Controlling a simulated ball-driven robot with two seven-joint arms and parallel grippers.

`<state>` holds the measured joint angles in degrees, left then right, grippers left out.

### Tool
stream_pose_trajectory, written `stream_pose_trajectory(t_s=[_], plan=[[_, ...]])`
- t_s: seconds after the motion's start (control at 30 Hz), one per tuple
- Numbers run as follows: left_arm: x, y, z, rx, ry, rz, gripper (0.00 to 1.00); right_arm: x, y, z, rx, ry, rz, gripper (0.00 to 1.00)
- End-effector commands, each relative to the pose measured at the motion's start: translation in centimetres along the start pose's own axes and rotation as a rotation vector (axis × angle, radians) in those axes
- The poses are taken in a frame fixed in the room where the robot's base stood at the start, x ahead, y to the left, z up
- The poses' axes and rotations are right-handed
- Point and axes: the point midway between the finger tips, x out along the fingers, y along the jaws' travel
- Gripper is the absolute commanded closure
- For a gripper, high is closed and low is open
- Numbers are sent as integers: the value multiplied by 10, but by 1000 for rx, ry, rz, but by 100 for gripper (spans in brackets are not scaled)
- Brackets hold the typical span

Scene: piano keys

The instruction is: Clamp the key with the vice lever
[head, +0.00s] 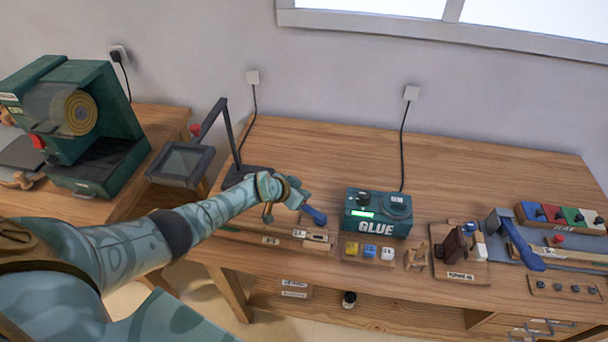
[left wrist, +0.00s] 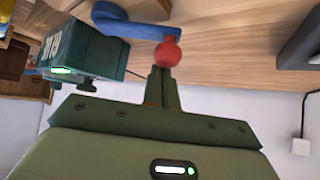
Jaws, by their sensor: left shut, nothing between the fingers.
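The vice lever is blue (head: 315,215) and stands at the wooden fixture left of the glue box in the head view. In the left wrist view the blue lever (left wrist: 125,22) ends in a red ball knob (left wrist: 168,53). My left gripper (head: 297,196) is at the lever, its fingers shut and empty. In the left wrist view its closed fingertips (left wrist: 160,72) are right at the red knob, apparently touching it. A small pale piece, apparently the key (head: 317,237), lies at the fixture below the lever. My right gripper is out of view.
The green glue box (head: 377,213) stands right of the lever and also shows in the left wrist view (left wrist: 82,55). A dark lamp-like stand (head: 240,174) is behind my left arm. Coloured blocks (head: 369,251) sit near the front edge. Bare table lies behind the glue box.

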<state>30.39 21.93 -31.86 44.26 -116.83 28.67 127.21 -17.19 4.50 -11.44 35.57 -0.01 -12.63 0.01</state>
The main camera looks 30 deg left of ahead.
Motion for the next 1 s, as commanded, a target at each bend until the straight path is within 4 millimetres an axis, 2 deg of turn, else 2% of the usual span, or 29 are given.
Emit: stream_pose_trajectory(t_s=[0.03,0.3,0.57,1.0], plan=[[-9,3,-5,-27,-1,-22,100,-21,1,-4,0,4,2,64],[-12,4,8,-133,-1,-138,100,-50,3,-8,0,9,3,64],[-16,7,14,-205,0,-211,100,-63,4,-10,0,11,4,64],[-20,10,20,-201,0,-209,100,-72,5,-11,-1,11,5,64]])
